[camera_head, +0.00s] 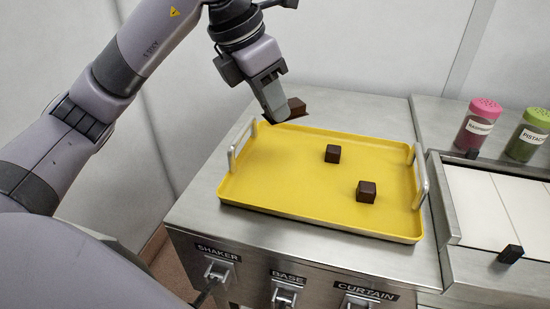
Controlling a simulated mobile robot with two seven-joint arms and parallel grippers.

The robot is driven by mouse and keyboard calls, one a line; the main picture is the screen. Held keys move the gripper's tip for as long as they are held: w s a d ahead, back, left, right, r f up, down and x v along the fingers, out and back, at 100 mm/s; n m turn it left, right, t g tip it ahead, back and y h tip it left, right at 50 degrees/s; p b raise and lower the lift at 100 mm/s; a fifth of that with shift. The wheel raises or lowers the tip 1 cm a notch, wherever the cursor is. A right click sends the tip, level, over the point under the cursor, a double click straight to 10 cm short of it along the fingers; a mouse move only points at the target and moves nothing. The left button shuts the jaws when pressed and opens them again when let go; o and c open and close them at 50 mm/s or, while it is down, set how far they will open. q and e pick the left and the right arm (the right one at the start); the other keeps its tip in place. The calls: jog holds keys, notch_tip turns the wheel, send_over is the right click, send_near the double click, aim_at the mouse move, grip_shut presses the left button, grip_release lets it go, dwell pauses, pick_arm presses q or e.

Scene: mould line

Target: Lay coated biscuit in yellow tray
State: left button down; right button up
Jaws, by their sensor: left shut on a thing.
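My left gripper (274,106) is shut on a dark brown coated biscuit (298,108). It holds the biscuit above the back edge of the yellow tray (270,192), left of the tray's middle. The gripper's fingers hide part of the biscuit. Two more dark brown coated pieces lie apart in the tray, one near its middle (332,154) and one nearer the front right (366,192). My right gripper is not in view.
The tray has upright metal handles at its left (241,145) and right (420,176). A white belt (490,208) lies to the right, with a dark piece (510,254) at its front. Red-pink (478,126) and green (528,137) shakers stand behind it. The tray's left half is clear.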

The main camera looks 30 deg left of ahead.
aim_at(279, 167)
pick_arm(q)
notch_tip(279, 167, down, 11)
jog(key=shift+r+b, duration=0.2)
jog(key=shift+b, duration=0.3)
jog(key=shift+f, duration=0.2)
jog(key=c, duration=0.9)
grip_release()
jog(key=shift+r, duration=0.15)
jog(key=shift+r, duration=0.2)
jog(key=p+v, duration=0.1)
jog(key=v, duration=1)
jog(key=shift+s+a+r, duration=0.15)
jog(key=shift+r, duration=0.2)
